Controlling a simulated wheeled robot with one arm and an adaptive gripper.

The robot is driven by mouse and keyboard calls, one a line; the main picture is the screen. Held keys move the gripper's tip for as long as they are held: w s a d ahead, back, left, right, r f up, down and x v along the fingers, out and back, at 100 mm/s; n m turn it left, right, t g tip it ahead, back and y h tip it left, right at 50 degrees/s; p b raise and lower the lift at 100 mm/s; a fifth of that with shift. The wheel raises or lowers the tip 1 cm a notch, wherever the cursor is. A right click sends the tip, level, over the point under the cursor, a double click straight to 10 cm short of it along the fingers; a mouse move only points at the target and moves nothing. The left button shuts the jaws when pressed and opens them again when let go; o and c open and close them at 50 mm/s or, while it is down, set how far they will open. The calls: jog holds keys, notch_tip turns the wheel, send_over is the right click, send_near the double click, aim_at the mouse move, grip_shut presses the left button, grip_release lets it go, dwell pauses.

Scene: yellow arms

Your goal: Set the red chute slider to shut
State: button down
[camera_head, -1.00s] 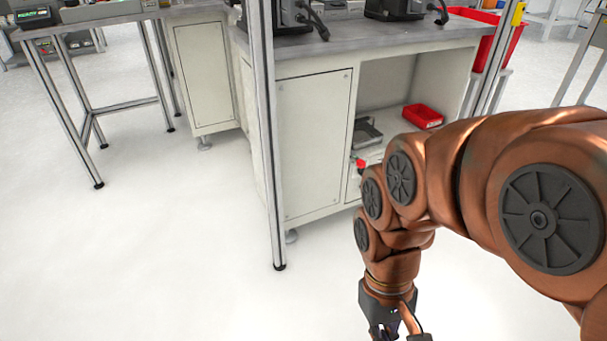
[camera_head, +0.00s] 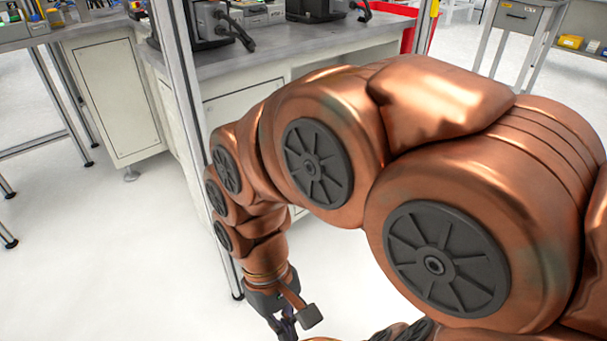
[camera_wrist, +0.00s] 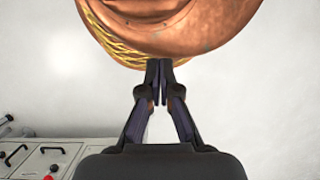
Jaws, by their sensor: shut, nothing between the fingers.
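My gripper (camera_wrist: 158,70) is shut and empty, its two fingertips together in the middle of the wrist view. It also shows at the lower edge of the head view (camera_head: 284,326), hanging over the white floor. A pale panel (camera_wrist: 30,164) with small controls shows at the lower left of the wrist view, apart from the gripper. It carries black handles (camera_wrist: 52,150) and a small red knob (camera_wrist: 53,168). I cannot tell whether this red knob is the chute slider, or its setting. In the head view my arm hides that part of the bench.
A grey-topped workbench (camera_head: 272,55) with a white cabinet (camera_head: 240,104) and a metal post (camera_head: 180,85) stands beyond my arm. Another bench with a white cabinet (camera_head: 113,95) is at the left. The floor (camera_head: 90,270) at the lower left is clear.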

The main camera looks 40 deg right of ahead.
jog(key=w+a+m+y, duration=0.3)
jog(key=w+a+y, duration=0.3)
jog(key=w, duration=0.2)
jog(key=w+d+m+t+y, duration=0.3)
jog(key=w+m+t+y, duration=0.35)
jog(key=w, duration=1.05)
jog(key=w+d+f+m+t, duration=0.2)
jog(key=w+d+m+t, duration=0.4)
jog(key=d, duration=0.4)
jog(key=w+d+f+m+t, duration=0.2)
jog(key=w+d+m+t, duration=0.2)
jog(key=d+m, duration=0.45)
jog(key=s+d+f+m+t+h, duration=0.25)
jog(key=d+f+m+h, duration=0.2)
jog(key=d, duration=0.55)
jog(key=s+d+f+m+t+h, duration=0.1)
jog(key=s+d+f+m+h, duration=0.3)
jog(key=d, duration=0.5)
jog(key=s+d+f+m+t+h, duration=0.2)
jog(key=d+f+m+h, duration=0.3)
jog(key=d, duration=0.5)
jog(key=w+f+n+b, duration=0.1)
jog(key=w+b, duration=0.3)
jog(key=w, duration=0.9)
jog(key=shift+w+b, duration=0.3)
